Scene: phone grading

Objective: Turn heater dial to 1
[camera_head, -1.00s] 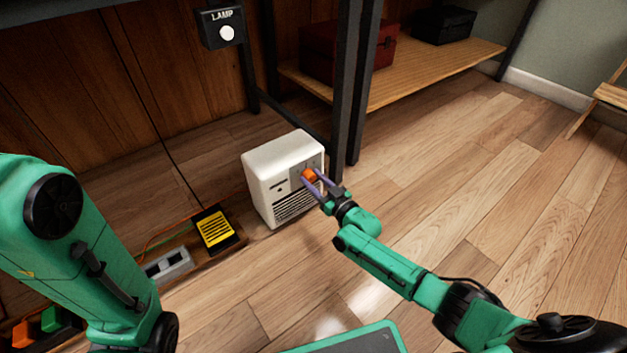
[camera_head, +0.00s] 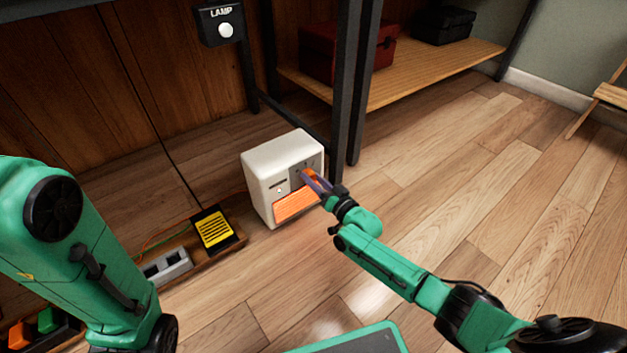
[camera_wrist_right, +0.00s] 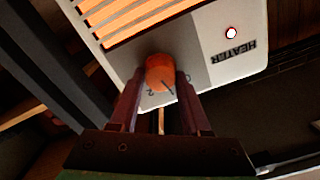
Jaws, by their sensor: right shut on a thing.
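The white heater (camera_head: 268,165) stands on the floor against a dark table leg. Its front grille (camera_head: 297,204) glows orange. Its orange dial (camera_head: 308,174) is at the upper right of its front; the dial also shows in the right wrist view (camera_wrist_right: 160,70). There, a dark pointer line lies at the dial's lower edge, between the printed marks 2 and 0. My right gripper (camera_head: 315,181) is shut on the dial, one finger on each side.
A black and yellow block (camera_head: 214,229) and a grey socket strip (camera_head: 166,266) lie left of the heater. A dark table leg (camera_head: 350,90) stands close behind it. A LAMP switch box (camera_head: 221,24) hangs above.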

